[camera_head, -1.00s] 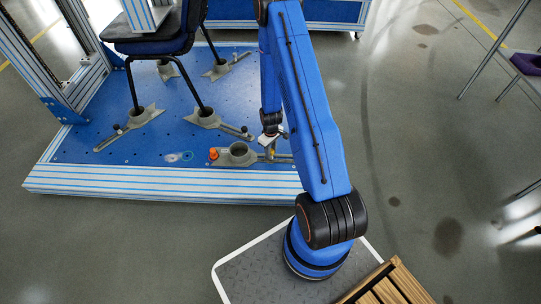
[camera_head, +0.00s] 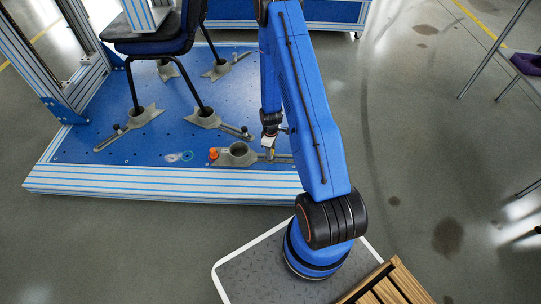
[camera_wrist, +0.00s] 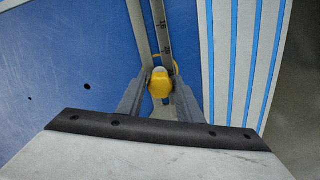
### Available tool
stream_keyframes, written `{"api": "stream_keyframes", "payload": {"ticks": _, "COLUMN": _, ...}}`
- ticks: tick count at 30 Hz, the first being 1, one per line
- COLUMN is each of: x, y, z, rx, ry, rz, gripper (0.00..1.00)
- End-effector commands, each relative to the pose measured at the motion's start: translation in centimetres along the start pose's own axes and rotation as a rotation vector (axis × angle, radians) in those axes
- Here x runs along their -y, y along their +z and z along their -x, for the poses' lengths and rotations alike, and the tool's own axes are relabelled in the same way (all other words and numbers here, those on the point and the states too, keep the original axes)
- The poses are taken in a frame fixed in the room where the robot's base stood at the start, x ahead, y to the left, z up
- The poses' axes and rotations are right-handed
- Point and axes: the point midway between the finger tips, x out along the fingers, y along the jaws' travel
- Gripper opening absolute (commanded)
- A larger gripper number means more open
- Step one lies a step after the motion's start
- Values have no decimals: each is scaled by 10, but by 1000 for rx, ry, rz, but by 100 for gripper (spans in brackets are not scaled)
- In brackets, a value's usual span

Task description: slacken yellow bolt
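The yellow bolt (camera_wrist: 160,83) shows in the wrist view with its rounded head between the two fingertips of my gripper (camera_wrist: 162,90). One grey finger stands on each side of it, very close. I cannot tell whether both fingers press on it. In the head view my gripper (camera_head: 269,142) points down at the right end of the grey clamp foot (camera_head: 238,160) near the platform's front edge. The bolt there is small and mostly hidden by my gripper.
An orange knob (camera_head: 213,153) stands at the clamp foot's left. A dark chair (camera_head: 150,45) stands on the blue platform (camera_head: 100,150), its legs in other grey feet (camera_head: 205,119). A metal frame (camera_head: 60,60) rises at the left. Floor to the right is mostly clear.

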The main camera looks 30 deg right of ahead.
Motion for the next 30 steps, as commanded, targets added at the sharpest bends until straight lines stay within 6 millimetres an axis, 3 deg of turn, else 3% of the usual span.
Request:
{"api": "stream_keyframes", "payload": {"ticks": 11, "x": 0, "y": 0, "z": 0, "rx": 0, "ry": 0, "rz": -20, "gripper": 45}}
{"api": "stream_keyframes", "payload": {"ticks": 21, "x": 0, "y": 0, "z": 0, "rx": 0, "ry": 0, "rz": -307, "gripper": 45}}
{"api": "stream_keyframes", "payload": {"ticks": 30, "x": 0, "y": 0, "z": 0, "rx": 0, "ry": 0, "rz": -354, "gripper": 45}}
